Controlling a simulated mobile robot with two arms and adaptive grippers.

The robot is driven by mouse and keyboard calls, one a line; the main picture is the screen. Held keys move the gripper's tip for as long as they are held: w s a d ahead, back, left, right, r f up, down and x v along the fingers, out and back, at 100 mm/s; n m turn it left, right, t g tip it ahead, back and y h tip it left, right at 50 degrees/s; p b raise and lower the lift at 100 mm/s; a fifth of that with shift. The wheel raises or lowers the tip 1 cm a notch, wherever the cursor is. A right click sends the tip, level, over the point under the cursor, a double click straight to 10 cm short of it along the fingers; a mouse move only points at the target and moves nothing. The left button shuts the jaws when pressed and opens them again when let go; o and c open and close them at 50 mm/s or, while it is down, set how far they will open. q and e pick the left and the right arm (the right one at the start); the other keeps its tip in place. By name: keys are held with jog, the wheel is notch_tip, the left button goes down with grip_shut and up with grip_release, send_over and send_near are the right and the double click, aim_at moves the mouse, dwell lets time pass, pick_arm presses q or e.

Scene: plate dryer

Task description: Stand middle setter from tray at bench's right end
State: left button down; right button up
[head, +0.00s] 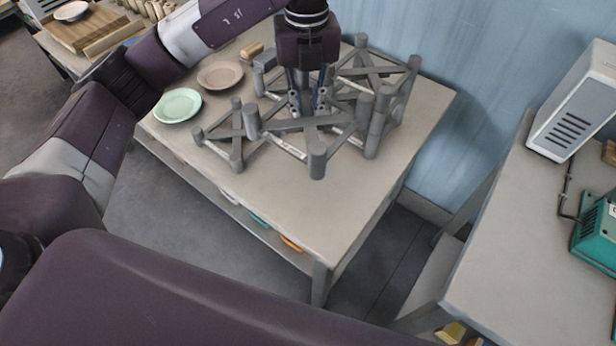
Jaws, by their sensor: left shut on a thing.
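Grey setters, made of round posts joined by crossed bars, stand close together on the right part of the bench (290,210). My left gripper (308,108) reaches down among them from above and is shut on a bar of a setter (317,160). The fingers hide part of that bar. Another setter (400,85) stands behind it to the right, near the wall. Posts overlap in the view, so I cannot tell whether the held setter's feet touch the bench. No tray clearly shows beside the setters. My right gripper is not in view.
The blue wall (440,50) closes the back. The bench's front right is clear. Another table (540,270) stands right, across a gap.

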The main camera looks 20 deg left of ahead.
pick_arm(q)
jog(key=p, duration=0.2)
send_over(307, 176)
notch_tip(307, 176, down, 14)
jog(key=shift+f, duration=0.2)
jog(key=shift+f+p, duration=0.6)
jog(key=shift+f, duration=1.8)
jog(key=shift+f, duration=0.1)
jog(key=c, duration=1.8)
grip_release()
